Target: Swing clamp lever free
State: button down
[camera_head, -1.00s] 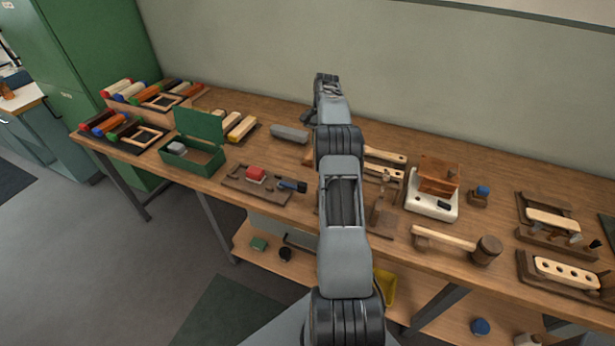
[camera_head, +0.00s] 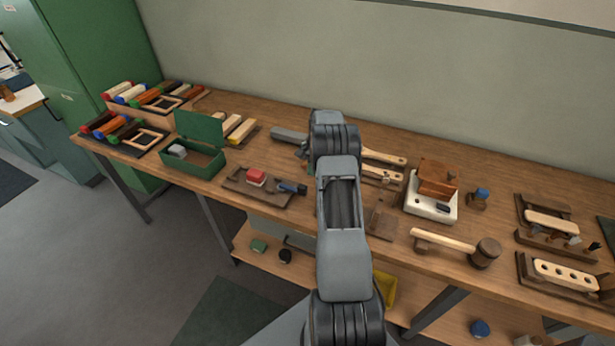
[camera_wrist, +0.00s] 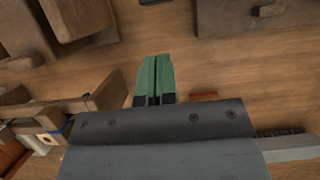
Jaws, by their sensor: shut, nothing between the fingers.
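My gripper shows in the wrist view as two green fingers (camera_wrist: 154,80) pressed together, with nothing between them, above the bare bench top. In the head view my own arm hides most of it. No clamp lever can be picked out for certain. A wooden fixture (camera_head: 381,218) with a raised part stands just right of my arm and is partly hidden by it. In the wrist view a brown wooden fixture (camera_wrist: 105,92) with an upright end lies left of the fingers, apart from them. A small red-brown piece (camera_wrist: 203,97) shows just right of the fingers.
A green open box (camera_head: 192,160) is farther left. Bare bench (camera_wrist: 225,60) lies ahead of the fingers.

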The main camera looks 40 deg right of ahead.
aim_at(291, 187)
jog(key=shift+s+a+r+p, duration=0.1)
jog(key=shift+s+a+p, duration=0.2)
jog(key=shift+a, duration=0.35)
jog(key=shift+s+a+p, duration=0.1)
jog(key=shift+s+a, duration=0.3)
jog(key=shift+a, duration=0.2)
jog(key=shift+s+a, duration=0.3)
jog(key=shift+a, duration=0.2)
jog(key=shift+s, duration=0.1)
